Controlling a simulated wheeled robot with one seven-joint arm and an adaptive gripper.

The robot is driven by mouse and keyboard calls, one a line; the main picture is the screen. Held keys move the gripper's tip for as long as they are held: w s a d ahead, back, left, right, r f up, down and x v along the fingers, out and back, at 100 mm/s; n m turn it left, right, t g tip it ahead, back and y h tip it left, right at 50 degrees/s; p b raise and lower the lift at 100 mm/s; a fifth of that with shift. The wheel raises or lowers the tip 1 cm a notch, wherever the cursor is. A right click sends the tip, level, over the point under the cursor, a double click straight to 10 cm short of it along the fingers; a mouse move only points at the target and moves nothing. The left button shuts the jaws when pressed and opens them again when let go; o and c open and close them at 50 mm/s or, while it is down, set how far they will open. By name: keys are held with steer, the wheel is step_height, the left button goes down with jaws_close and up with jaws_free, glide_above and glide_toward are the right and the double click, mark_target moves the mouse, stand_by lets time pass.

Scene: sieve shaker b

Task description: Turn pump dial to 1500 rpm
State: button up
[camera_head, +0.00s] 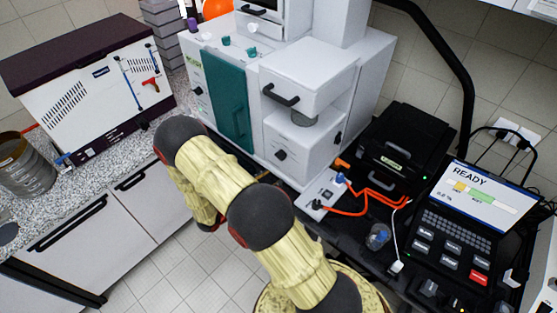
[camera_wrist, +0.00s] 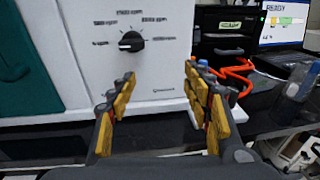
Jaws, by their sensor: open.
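The pump dial looks to be the black round knob (camera_wrist: 131,41) on the white front panel in the wrist view. A pale pointer mark on it seems to point left. The knob also shows in the head view (camera_head: 281,155), low on the white cabinet, right of the teal door. My gripper (camera_wrist: 160,85) is open and empty, its yellow-padded fingers apart. In the wrist view the dial lies above and left of the gap between the fingertips, not touching them. In the head view my arm hides the fingers.
A teal door (camera_head: 229,100) stands left of the panel. To the right, orange tubes (camera_head: 370,200) run across the bench from a small white block (camera_head: 320,192). A black case (camera_head: 405,150) and a console reading READY (camera_head: 490,195) are further right. Other black knobs (camera_head: 198,91) show.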

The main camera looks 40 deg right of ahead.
mark_target(278, 158)
steer(key=w+d+r, duration=0.1)
steer(key=d, duration=0.1)
steer(key=w+d+t+p, duration=0.1)
steer(key=d, duration=0.2)
steer(key=w+d+r+n+t+h, duration=0.1)
steer(key=w+d, duration=0.1)
steer(key=shift+d+r, duration=0.3)
steer(key=shift+d, duration=0.05)
steer(key=c, duration=1.1)
steer(key=shift+c, duration=0.3)
